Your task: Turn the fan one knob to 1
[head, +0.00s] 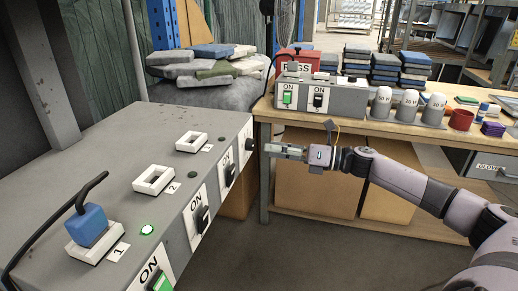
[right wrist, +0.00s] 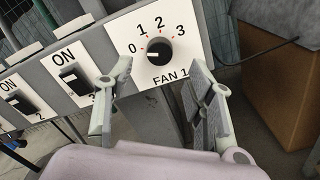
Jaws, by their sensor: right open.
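The fan one knob (right wrist: 159,51) is a round black dial on a white plate (right wrist: 190,32) marked 0, 1, 2, 3 and FAN 1. Its white mark points left, toward the 0. In the head view the right gripper (head: 278,150) points left toward the end of the grey console (head: 75,190). My left gripper is not in view.
Black ON switches (right wrist: 75,80) sit beside the knob plate. The console top carries white sockets (head: 153,179), a blue plug (head: 87,225) and a lit green lamp (head: 147,229). A wooden bench (head: 400,129) with a second switch box (head: 345,98) stands behind the right arm. Open floor lies below the gripper.

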